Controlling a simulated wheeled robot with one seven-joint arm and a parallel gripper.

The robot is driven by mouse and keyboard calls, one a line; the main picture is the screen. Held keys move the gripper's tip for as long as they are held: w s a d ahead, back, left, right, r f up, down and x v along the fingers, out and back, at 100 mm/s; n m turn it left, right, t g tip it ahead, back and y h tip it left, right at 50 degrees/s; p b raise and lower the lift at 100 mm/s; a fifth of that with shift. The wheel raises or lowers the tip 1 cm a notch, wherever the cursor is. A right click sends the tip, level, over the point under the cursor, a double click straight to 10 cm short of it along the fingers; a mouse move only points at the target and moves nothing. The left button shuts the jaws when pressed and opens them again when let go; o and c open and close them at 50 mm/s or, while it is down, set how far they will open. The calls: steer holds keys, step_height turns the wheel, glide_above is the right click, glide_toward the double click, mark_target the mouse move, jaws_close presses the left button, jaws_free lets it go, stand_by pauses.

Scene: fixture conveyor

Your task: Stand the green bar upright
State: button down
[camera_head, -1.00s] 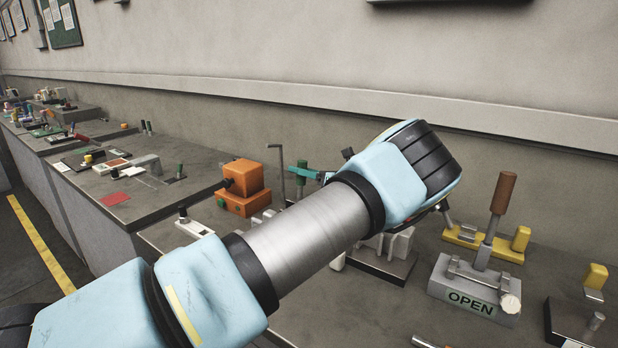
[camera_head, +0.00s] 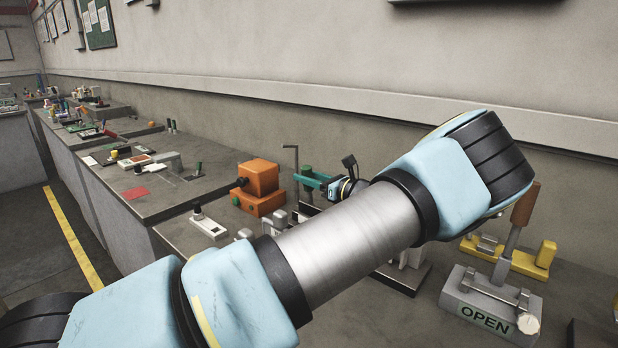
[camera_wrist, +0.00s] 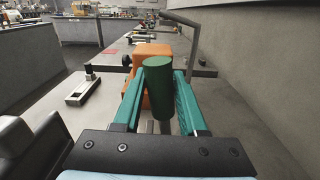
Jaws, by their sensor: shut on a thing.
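The green bar is a dark green cylinder (camera_wrist: 158,85) between the teal fingers of my gripper (camera_wrist: 158,90) in the wrist view. Its round top end faces up and it looks roughly upright. A grey part shows below the green one, and its lower end is hidden. My gripper is shut on the bar. In the head view my gripper (camera_head: 314,180) is beyond my forearm, just right of the orange block, with a bit of green at its fingers. I cannot tell whether the bar touches the bench.
An orange block (camera_head: 258,180) stands close behind the fingers, with a grey bent rod (camera_head: 291,165) beside it. A white device with a dark knob (camera_head: 208,226) lies left. An OPEN fixture (camera_head: 490,305) and a yellow fixture (camera_head: 535,262) stand right. The wall is behind.

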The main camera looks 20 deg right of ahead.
steer(key=shift+c, duration=2.3)
jaws_free()
steer(key=b+v, duration=0.3)
steer(key=v, duration=0.7)
steer(key=shift+s+d, duration=0.15)
steer(key=shift+s, duration=0.25)
steer(key=shift+r, duration=0.1)
